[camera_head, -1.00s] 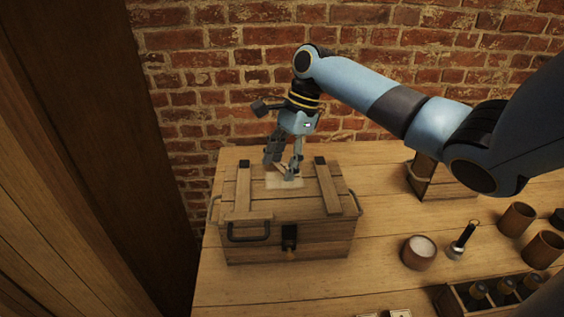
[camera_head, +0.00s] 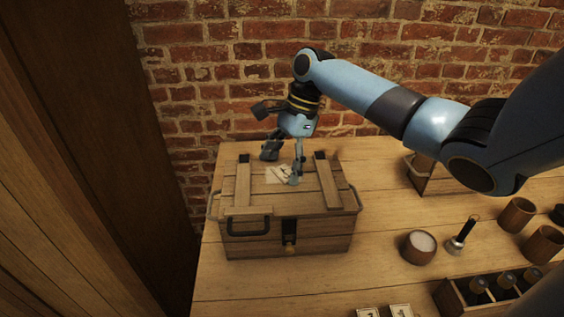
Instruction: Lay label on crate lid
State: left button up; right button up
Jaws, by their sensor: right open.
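The wooden crate (camera_head: 259,245) stands shut at the left of the table, with a dark handle and a front latch. Its planked lid (camera_head: 288,204) carries two raised battens. A pale label (camera_head: 276,176) with dark marks lies on the lid between the battens, toward the back, partly covered by a finger. My right gripper (camera_head: 281,168) is just above the lid at the label, its fingers spread apart, one on each side. It holds nothing that I can see. My left gripper is out of view.
A cup with white contents (camera_head: 419,247), a dark-handled tool (camera_head: 463,238) and brown cups (camera_head: 516,215) stand at the right. A rack with dark-topped jars (camera_head: 490,290) and small cards (camera_head: 401,311) are at the front. A wooden box (camera_head: 421,178) stands behind.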

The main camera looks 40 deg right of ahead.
jog(key=shift+r, duration=0.1)
jog(key=v, duration=1.1)
jog(key=shift+d+r, duration=0.15)
jog(key=shift+r, duration=0.25)
